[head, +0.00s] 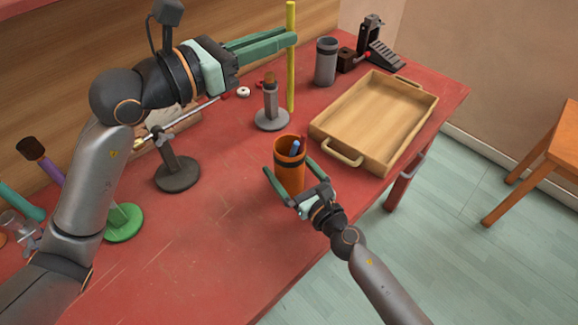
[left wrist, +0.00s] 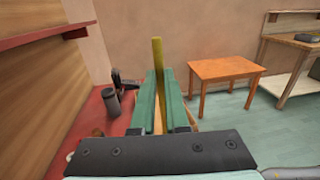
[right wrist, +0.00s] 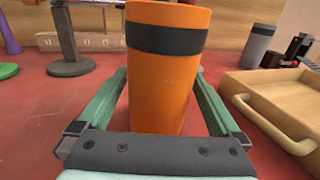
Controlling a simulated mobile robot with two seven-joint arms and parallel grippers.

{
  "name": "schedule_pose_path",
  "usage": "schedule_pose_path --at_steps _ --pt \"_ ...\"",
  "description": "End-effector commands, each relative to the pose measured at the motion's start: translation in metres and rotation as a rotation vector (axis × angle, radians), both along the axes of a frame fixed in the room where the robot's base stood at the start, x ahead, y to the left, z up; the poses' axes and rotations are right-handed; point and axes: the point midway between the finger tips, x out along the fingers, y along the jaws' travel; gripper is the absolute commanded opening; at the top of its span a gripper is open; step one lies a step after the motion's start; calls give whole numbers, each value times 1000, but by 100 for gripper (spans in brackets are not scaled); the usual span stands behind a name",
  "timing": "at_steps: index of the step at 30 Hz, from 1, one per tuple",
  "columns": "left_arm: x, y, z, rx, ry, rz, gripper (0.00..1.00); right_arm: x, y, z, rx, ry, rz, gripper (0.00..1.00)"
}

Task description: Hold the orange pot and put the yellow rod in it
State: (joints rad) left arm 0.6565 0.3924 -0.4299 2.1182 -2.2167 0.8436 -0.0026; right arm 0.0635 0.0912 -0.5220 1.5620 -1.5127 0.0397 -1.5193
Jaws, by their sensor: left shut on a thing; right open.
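The yellow rod (head: 291,65) is upright in my left gripper (head: 290,40), which is shut on its upper part. In the head view the rod's lower end shows beside the grey round base of a stand, above and behind the pot. The rod also shows between the fingers in the left wrist view (left wrist: 158,80). The orange pot (head: 289,178) with a dark band stands on the red table and holds a blue and a red item. My right gripper (head: 287,179) is open, its fingers on either side of the pot. The pot fills the middle of the right wrist view (right wrist: 165,85).
A wooden tray (head: 421,102) with handles lies right of the pot. A grey stand (head: 271,118), a dark stand (head: 177,172) and a grey cylinder (head: 326,64) stand on the table (head: 215,235). The table front is clear.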

Motion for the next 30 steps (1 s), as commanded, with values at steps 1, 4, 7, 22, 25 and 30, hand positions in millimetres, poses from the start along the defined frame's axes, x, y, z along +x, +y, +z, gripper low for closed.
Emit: schedule_pose_path --at_steps 1,4,7,22,25,30 --pt "0 0 0 0 0 0 0 0 0 0 0 0 0 100" --pt "0 0 0 0 0 0 0 0 0 0 1 1 0 99" --pt "0 0 0 0 0 0 0 0 0 0 1 1 0 88" --pt "0 0 0 0 0 0 0 0 0 0 1 1 -1 31" --pt "0 0 0 0 0 0 0 0 0 0 0 1 0 20" --pt "0 0 0 0 0 0 0 0 0 0 0 1 0 13"
